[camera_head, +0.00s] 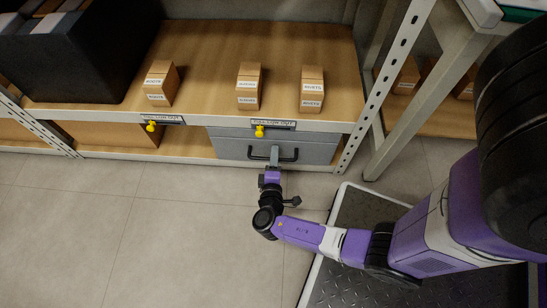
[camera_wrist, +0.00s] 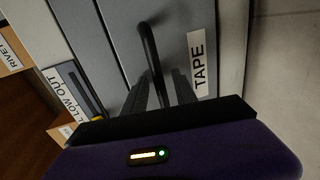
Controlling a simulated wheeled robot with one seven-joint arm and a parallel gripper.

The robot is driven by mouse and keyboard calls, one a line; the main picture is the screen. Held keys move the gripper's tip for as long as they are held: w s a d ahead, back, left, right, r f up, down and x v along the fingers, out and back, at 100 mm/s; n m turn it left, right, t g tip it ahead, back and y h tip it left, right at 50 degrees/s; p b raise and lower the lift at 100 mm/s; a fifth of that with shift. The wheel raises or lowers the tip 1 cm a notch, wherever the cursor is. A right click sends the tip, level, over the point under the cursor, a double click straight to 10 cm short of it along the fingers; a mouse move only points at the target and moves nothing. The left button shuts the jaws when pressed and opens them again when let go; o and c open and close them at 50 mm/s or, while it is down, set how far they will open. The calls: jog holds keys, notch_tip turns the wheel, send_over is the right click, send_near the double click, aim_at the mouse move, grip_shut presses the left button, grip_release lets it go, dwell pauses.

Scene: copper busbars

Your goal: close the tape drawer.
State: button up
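The tape drawer (camera_head: 228,147) is a grey drawer under the wooden shelf, with a black bar handle (camera_head: 289,157) on its front. In the wrist view its grey front carries a white TAPE label (camera_wrist: 198,63), and the handle (camera_wrist: 149,48) runs down to my fingers. In the wrist view my dark fingers (camera_wrist: 164,88) are close to the handle, near each other. Their contact with the bar and the exact gap are too dark to tell. How far the drawer stands out is hard to judge.
Several small cardboard boxes (camera_head: 248,86) stand on the shelf (camera_head: 200,55) above. Yellow knobs and labels sit along the shelf edge (camera_head: 190,119). A perforated metal post (camera_head: 377,90) rises right of the drawer. An open compartment (camera_head: 185,143) lies to its left. The tiled floor (camera_head: 130,220) at left is clear.

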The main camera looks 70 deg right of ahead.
jog(key=p+v, duration=0.2)
jog(key=v, duration=0.6)
jog(key=shift+p, duration=0.35)
jog(key=shift+f, duration=0.1)
dwell(0.3)
